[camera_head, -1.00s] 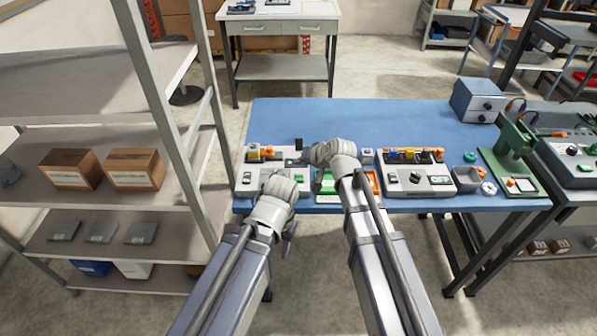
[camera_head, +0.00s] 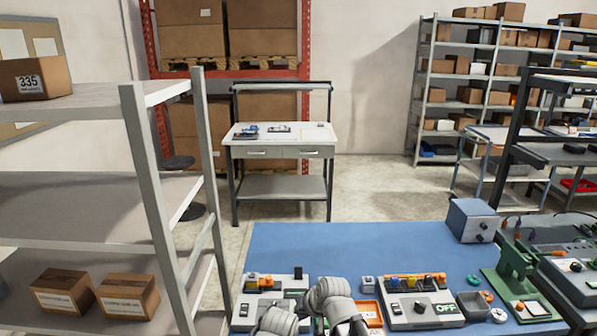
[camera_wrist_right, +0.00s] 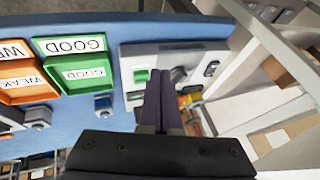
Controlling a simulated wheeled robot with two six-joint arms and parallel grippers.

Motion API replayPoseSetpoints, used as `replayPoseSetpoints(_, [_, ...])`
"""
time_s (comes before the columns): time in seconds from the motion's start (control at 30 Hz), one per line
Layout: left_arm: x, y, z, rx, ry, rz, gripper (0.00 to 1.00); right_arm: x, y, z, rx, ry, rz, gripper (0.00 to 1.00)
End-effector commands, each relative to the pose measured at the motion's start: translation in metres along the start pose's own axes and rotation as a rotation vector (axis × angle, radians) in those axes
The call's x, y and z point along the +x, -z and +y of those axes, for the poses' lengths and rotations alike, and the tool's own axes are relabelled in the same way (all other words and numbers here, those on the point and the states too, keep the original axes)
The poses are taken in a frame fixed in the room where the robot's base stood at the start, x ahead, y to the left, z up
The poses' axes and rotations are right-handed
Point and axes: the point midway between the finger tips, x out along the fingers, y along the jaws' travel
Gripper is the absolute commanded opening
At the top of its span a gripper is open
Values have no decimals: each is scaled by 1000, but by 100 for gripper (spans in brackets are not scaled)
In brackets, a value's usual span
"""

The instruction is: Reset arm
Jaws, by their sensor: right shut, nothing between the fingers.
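My right gripper (camera_wrist_right: 163,82) is shut and empty in the right wrist view, its dark fingers together in front of the grey device with a green button (camera_wrist_right: 141,76). I cannot tell whether they touch it. In the head view my right wrist (camera_head: 332,298) is over the near edge of the blue table (camera_head: 350,245), its fingers hidden. My left wrist (camera_head: 278,321) is at the bottom edge, left of it; its jaws do not show.
A green GOOD tray (camera_wrist_right: 72,46) and an orange WEAK tray (camera_wrist_right: 18,68) stand beside the device. A grey device with an OFF display (camera_head: 420,308) and a green press (camera_head: 514,268) stand right. A shelf post (camera_head: 152,215) rises left. The table's far part is clear.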

Motion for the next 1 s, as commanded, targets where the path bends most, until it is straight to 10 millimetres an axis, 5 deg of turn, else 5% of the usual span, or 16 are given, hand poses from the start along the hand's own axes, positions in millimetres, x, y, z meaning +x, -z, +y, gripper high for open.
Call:
replayPoseSetpoints(0.03, [0,0,0,0,0,0,48,-7,-36,2,-58,-47,-78,0])
replayPoseSetpoints(0.1, [0,0,0,0,0,0,48,-16,-76,10,-134,-123,-188,0])
replayPoseSetpoints(0.33, [0,0,0,0,0,0,48,-54,-160,41,-287,-326,-456,0])
replayPoseSetpoints(0.5, [0,0,0,0,0,0,48,-67,-177,49,-317,-382,-522,0])
replayPoseSetpoints(1.0, [0,0,0,0,0,0,48,-68,-177,50,-318,-384,-526,0])
